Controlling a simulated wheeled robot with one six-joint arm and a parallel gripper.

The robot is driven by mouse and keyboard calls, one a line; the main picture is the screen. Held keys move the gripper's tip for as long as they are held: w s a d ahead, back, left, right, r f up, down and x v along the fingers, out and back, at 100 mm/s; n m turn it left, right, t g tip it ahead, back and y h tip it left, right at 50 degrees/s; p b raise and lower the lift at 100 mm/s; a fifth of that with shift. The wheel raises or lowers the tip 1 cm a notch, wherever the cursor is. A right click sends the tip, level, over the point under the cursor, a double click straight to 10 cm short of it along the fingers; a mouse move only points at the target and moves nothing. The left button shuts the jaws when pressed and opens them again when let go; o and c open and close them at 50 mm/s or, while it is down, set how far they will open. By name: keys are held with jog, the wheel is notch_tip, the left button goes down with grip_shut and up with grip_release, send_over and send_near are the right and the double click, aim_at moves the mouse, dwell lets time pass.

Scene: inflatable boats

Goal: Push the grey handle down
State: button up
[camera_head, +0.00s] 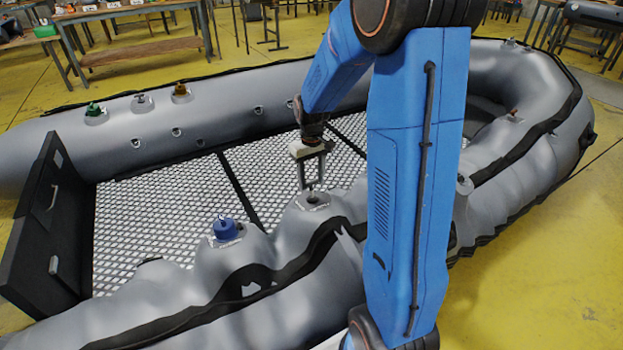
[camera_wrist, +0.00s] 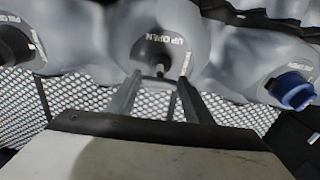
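A valve (camera_head: 315,200) with a dark round seat sits on the near grey tube of the inflatable boat, just below my gripper. In the wrist view this valve (camera_wrist: 148,50) has a label reading "UP OPEN", and a small grey handle (camera_wrist: 159,69) stands at its middle. My gripper (camera_head: 312,186) points down over the valve with its fingers apart. In the wrist view the fingertips (camera_wrist: 158,80) are on either side of the handle, with nothing held between them. I cannot tell whether they touch the valve.
A blue-capped valve (camera_head: 226,229) is left of my gripper on the same tube. The far tube (camera_head: 215,120) carries green, grey and brown valves. A black board (camera_head: 45,235) closes the boat's left end. Workbenches (camera_head: 140,50) stand behind. The mesh floor (camera_head: 150,225) is clear.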

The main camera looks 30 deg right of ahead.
jog(key=shift+s+f, duration=0.2)
jog(key=shift+f, duration=0.55)
jog(key=shift+s+f, duration=0.15)
jog(key=shift+f, duration=0.55)
jog(key=o, duration=1.5)
notch_tip(320, 180, up, 17)
jog(key=shift+r, duration=0.15)
jog(key=s+a+r+t, duration=0.1)
jog(key=s+a, duration=0.2)
jog(key=s, duration=0.6)
jog(key=s+a+r+t, duration=0.1)
jog(key=s+a, duration=0.3)
jog(key=s, duration=0.6)
jog(key=s+a+r+t, duration=0.1)
jog(key=s+a+t, duration=0.1)
jog(key=s, duration=0.7)
jog(key=shift+s+a+t, duration=0.2)
jog(key=shift+a+t, duration=0.2)
jog(key=shift+a, duration=0.25)
